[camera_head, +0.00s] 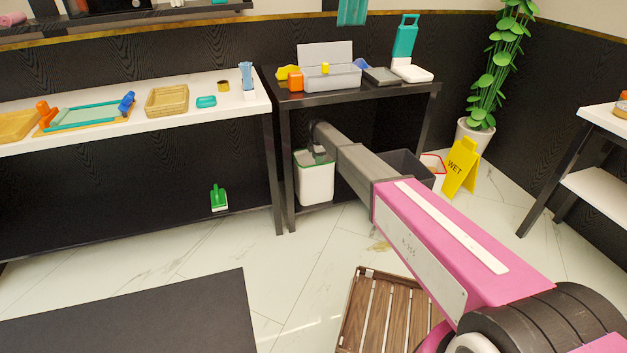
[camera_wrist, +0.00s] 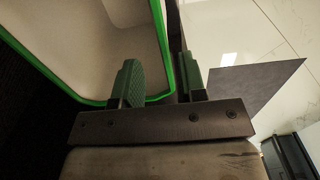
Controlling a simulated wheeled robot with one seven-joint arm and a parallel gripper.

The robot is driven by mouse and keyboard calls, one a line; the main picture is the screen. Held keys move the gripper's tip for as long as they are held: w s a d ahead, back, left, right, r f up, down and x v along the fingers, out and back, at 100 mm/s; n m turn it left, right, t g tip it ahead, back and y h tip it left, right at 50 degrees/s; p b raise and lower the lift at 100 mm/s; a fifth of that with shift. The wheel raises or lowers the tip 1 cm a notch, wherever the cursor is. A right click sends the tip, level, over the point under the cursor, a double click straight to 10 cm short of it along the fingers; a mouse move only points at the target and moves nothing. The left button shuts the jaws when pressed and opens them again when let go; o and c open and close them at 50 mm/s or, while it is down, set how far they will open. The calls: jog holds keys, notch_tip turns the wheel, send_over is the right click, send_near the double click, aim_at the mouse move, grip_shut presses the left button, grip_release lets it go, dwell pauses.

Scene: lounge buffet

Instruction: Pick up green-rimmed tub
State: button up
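The green-rimmed tub (camera_head: 316,184) is a white, open-topped bin standing upright under the dark table in the head view. In the wrist view the tub (camera_wrist: 110,60) fills the upper left, with its pale inside and bright green rim. My gripper (camera_wrist: 160,82) is at the rim, one finger over the inside of the tub and the other outside it. The fingers are apart with the rim between them, and gaps show beside it. In the head view my fingertips are mostly hidden by the arm and the tub.
The dark table (camera_head: 284,150) stands over the tub, its leg close by. A dark bin (camera_head: 408,166) and a yellow wet-floor sign (camera_head: 461,168) are to the right. A wooden slatted mat (camera_head: 385,312) and a dark mat (camera_head: 140,318) lie on the floor.

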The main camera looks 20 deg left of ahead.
aim_at(314, 176)
notch_tip(314, 176, down, 6)
jog(key=shift+d+f, duration=0.25)
grip_shut()
